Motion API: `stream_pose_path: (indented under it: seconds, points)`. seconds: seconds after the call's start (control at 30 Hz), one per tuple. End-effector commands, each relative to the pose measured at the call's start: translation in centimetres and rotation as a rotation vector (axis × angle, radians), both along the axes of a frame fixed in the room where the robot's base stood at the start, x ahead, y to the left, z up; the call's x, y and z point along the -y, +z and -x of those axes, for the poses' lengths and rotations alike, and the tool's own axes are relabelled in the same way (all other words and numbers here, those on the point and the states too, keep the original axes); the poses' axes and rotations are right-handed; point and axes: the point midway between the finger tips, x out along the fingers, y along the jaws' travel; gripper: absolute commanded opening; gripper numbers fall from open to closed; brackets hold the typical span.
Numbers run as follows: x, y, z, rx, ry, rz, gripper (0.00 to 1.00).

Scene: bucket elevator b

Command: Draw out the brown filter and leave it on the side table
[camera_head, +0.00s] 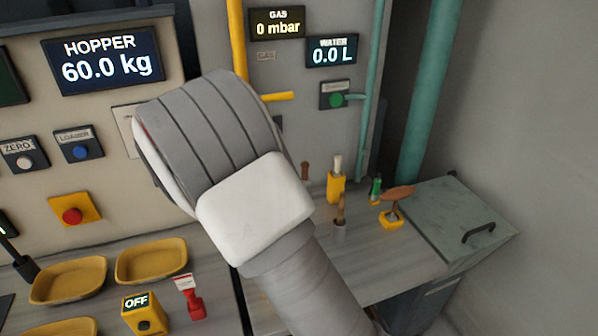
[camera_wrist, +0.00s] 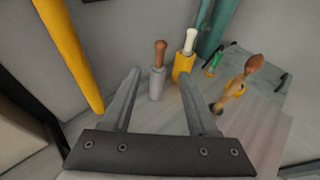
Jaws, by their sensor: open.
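Several brown items show, and I cannot tell for sure which is the brown filter. A brown-topped piece (camera_wrist: 160,52) stands upright in a grey holder (camera_wrist: 157,84); in the head view only its brown top (camera_head: 305,170) shows beside my arm. My arm hides the gripper in the head view. The side table (camera_head: 385,262) is a grey surface under these items.
A white-topped piece in a yellow holder (camera_head: 336,187) and a green item (camera_head: 375,188) stand close by. A yellow pipe (camera_wrist: 72,50) rises at the left of the wrist view. A grey-green lid with a handle (camera_head: 450,215) lies right. Yellow trays (camera_head: 150,280) are at left.

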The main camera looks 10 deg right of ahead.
Motion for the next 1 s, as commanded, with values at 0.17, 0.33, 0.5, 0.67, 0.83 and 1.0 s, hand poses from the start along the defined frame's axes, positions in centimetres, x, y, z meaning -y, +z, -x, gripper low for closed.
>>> stream_pose_path:
  seconds: [0.17, 0.33, 0.5, 0.67, 0.83, 1.0]
  points:
    - [2.1, -1.1, -2.9, 0.001, -0.005, 0.001, 0.59]
    - [4.0, -2.1, -5.6, 0.001, -0.006, 0.0, 0.59]
    - [5.6, -3.0, -8.2, 0.0, -0.005, 0.0, 0.59]
    - [6.8, -3.7, -9.9, 0.0, -0.004, -0.001, 0.59]
    - [7.4, -4.1, -10.9, 0.0, -0.004, -0.002, 0.59]
    - [7.5, -4.1, -11.1, 0.002, -0.003, -0.003, 0.59]
